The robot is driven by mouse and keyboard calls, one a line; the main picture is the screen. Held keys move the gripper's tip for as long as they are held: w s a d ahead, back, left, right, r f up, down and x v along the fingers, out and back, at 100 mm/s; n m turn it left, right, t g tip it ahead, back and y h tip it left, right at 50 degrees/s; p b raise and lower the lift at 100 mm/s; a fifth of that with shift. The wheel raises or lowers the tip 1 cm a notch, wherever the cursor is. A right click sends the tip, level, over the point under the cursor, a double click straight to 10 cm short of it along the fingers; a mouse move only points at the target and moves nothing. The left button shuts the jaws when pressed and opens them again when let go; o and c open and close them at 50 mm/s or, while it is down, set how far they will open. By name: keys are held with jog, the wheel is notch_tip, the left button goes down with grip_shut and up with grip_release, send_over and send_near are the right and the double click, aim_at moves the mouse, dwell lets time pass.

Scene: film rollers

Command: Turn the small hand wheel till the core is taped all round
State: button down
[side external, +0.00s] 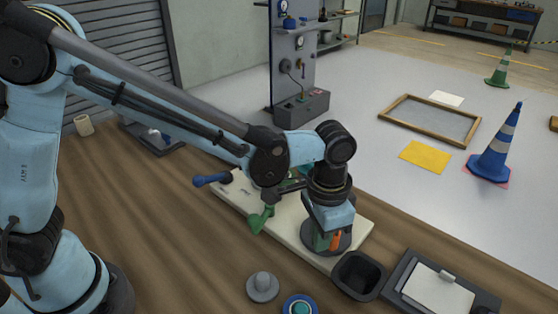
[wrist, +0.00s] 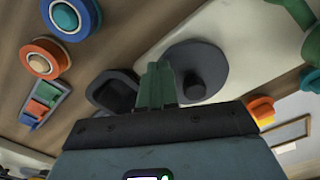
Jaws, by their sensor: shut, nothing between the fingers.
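My gripper (side external: 321,243) is at the right end of the cream base board (side external: 362,232). Its green fingers (wrist: 156,80) are shut together with nothing between them. A round grey disc with a dark upright knob, which looks like the small hand wheel (wrist: 215,66), lies just beyond the fingers in the wrist view. The core and tape are hidden behind my arm, so the wrap cannot be seen.
A green bracket (side external: 261,218) and a blue handle (side external: 210,180) stick out from the board. A dark open bin (side external: 358,274) stands close at the board's right end. A clipboard tray (side external: 440,290), a grey knobbed piece (side external: 262,286) and a blue ring (side external: 300,307) lie nearby.

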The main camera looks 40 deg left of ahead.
jog(key=shift+w+d, duration=0.1)
dwell(0.4)
jog(key=shift+s+a, duration=0.5)
notch_tip(320, 180, up, 7)
dwell(0.9)
jog(key=s+a+r+n+t, duration=0.1)
jog(key=s+a+n+t, duration=0.1)
jog(key=a, duration=0.8)
jog(key=s+a+r+n+t, duration=0.1)
jog(key=s+a+n+t, duration=0.2)
jog(key=a, duration=0.8)
jog(key=shift+s+a+n+t, duration=0.25)
jog(key=shift+n+t, duration=0.25)
jog(key=shift+t, duration=0.6)
